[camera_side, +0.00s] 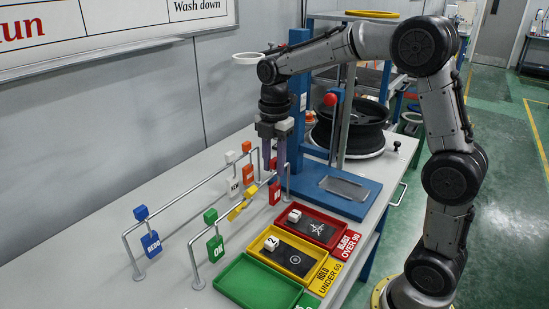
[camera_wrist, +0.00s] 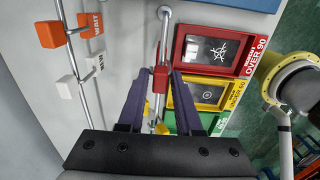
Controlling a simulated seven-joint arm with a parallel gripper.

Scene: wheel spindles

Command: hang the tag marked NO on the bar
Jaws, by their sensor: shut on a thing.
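A red tag (camera_side: 275,193) is at the right end of the front bar (camera_side: 224,212), close to the bar's end post. Its lettering is too small to read in the side view. My gripper (camera_side: 274,169) is above it, fingers pointing down, shut on the tag's red top block (camera_wrist: 160,79), which shows between the fingertips in the wrist view. The tag is at the bar's line; I cannot tell whether it rests on the bar. A green OK tag (camera_side: 215,249) hangs upright on the front bar. A yellow tag (camera_side: 237,211) beside it sits tilted.
The back bar carries a blue REDO tag (camera_side: 151,243), a white tag (camera_side: 233,187) and an orange WAIT tag (camera_wrist: 90,24). Red (camera_side: 333,247), yellow (camera_side: 307,277) and green (camera_side: 227,290) trays lie in front. A blue press frame (camera_side: 297,100) stands close behind my gripper.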

